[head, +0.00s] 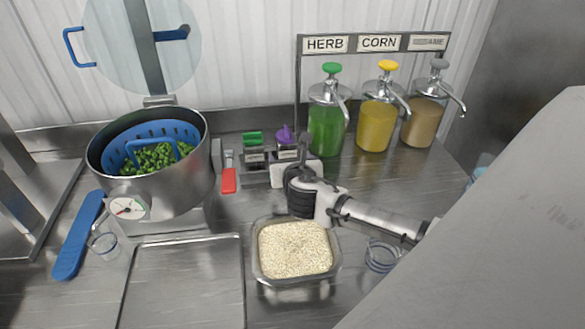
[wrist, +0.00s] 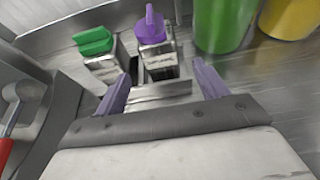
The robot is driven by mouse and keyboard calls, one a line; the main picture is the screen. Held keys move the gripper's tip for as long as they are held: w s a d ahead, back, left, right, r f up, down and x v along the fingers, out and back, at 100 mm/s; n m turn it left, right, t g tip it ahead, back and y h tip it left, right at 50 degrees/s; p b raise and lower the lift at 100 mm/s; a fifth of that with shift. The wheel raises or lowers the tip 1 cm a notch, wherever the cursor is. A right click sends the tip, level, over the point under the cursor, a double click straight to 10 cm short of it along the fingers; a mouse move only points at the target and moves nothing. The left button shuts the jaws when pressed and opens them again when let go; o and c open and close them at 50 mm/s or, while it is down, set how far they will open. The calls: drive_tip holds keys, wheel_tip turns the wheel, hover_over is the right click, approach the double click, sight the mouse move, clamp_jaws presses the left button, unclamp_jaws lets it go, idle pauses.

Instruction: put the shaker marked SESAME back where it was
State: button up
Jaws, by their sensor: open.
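Two small metal shakers stand side by side at the back of the counter. One has a green lid (head: 253,153), the other a purple spouted lid (head: 286,153). In the wrist view, the purple-lidded shaker (wrist: 160,61) is upright, straight ahead between my fingertips, and the green-lidded shaker (wrist: 104,67) is to its left. Both have labels too blurred to read surely, so I cannot tell which is marked SESAME. My gripper (wrist: 161,74) is open with nothing held, just in front of the purple-lidded shaker. A low metal holder (wrist: 160,91) shows at its base.
Green (head: 326,128), yellow (head: 375,125) and tan (head: 421,122) pump dispensers stand at right under a sign rail (head: 378,43). A pot (head: 165,194) with a blue basket is at left. A rice pan (head: 257,276) sits below my arm, beside a flat tray (head: 185,285).

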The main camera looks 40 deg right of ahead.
drive_tip(key=shift+v, duration=1.6)
